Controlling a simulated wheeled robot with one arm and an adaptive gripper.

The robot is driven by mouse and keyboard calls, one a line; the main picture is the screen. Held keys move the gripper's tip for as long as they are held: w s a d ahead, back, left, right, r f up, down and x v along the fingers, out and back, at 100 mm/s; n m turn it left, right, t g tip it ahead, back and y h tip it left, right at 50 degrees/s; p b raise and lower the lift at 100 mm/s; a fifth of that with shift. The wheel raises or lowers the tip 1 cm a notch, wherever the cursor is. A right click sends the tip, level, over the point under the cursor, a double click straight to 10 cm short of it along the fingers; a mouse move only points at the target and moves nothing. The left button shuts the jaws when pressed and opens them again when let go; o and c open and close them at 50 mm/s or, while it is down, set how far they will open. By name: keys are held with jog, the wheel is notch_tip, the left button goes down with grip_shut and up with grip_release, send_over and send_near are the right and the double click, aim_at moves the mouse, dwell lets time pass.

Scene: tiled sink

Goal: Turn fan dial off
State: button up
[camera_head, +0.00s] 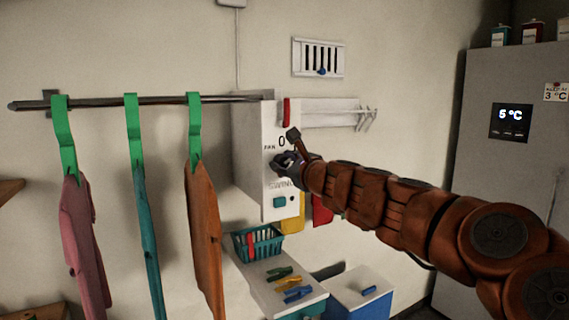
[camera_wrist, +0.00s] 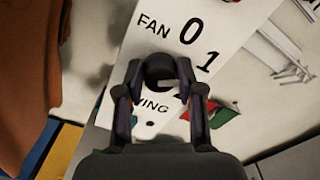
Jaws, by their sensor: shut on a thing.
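A white wall box (camera_head: 262,185) carries the fan dial on its front face, with the printed words FAN and SWING. The fan dial (camera_wrist: 160,68) is a dark round knob in the wrist view, with 0 and 1 printed on the panel (camera_wrist: 150,25) beyond it. My gripper (camera_head: 284,162) reaches in from the right and is shut on the dial. In the wrist view its two fingers (camera_wrist: 158,92) sit on either side of the dial. The dial's pointer cannot be made out, and the fingers and arm hide part of the panel.
A rail (camera_head: 150,101) with green hangers and clothes is left of the box. A teal basket (camera_head: 258,243) and several clothes pegs (camera_head: 290,284) are below, beside a blue-and-white box (camera_head: 362,293). A grey fridge (camera_head: 515,140) is at right.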

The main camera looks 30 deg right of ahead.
jog(key=n+b, duration=0.1)
jog(key=n, duration=0.1)
jog(key=n+b, duration=0.1)
jog(key=n, duration=0.1)
jog(key=n+b, duration=0.1)
jog(key=n, duration=0.1)
jog(key=shift+f+n, duration=0.25)
jog(key=shift+n, duration=0.05)
jog(key=n+b, duration=0.3)
jog(key=n, duration=0.2)
jog(key=shift+a+b, duration=0.1)
jog(key=shift+b, duration=0.2)
jog(key=shift+n, duration=0.3)
jog(key=o, duration=1.2)
jog(key=shift+r, duration=0.1)
jog(key=shift+c, duration=0.2)
jog(key=s+a, duration=0.1)
jog(key=s, duration=1.1)
